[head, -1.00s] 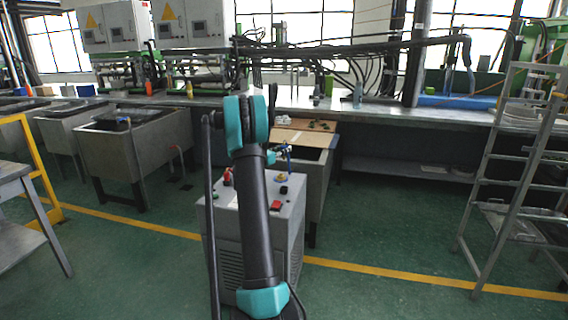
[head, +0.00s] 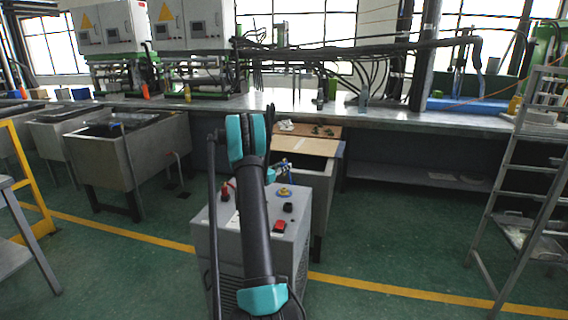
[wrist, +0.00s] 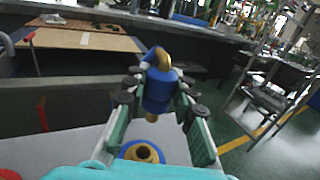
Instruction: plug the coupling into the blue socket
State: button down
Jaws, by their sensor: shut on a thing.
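The coupling (wrist: 157,88) is a blue sleeve with a brass elbow on top and a brass tip below, in the middle of the wrist view. My gripper (wrist: 154,92) is shut on it, with a finger pressed to each side. The blue socket (wrist: 142,152) is a blue ring with a brass, dark-holed centre, seen below the coupling. The coupling's tip is apart from it and appears above it. In the head view the socket (head: 284,192) sits on top of the grey cabinet (head: 232,250). My gripper is small and partly hidden behind my arm there.
A red knob (head: 279,226) and a black knob (head: 288,207) stand near the socket. A tank with a cardboard sheet (head: 306,146) is behind the cabinet. A long workbench (head: 400,113) runs behind, and a metal ladder (head: 520,180) stands right.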

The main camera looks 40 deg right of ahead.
dwell(0.3)
jog(key=shift+f, duration=2.85)
jog(key=shift+f, duration=1.3)
jog(key=shift+s+a+f, duration=0.1)
jog(key=shift+s+f, duration=0.15)
jog(key=shift+f, duration=0.25)
jog(key=shift+w+r, duration=0.25)
jog(key=shift+r, duration=0.5)
dwell(0.5)
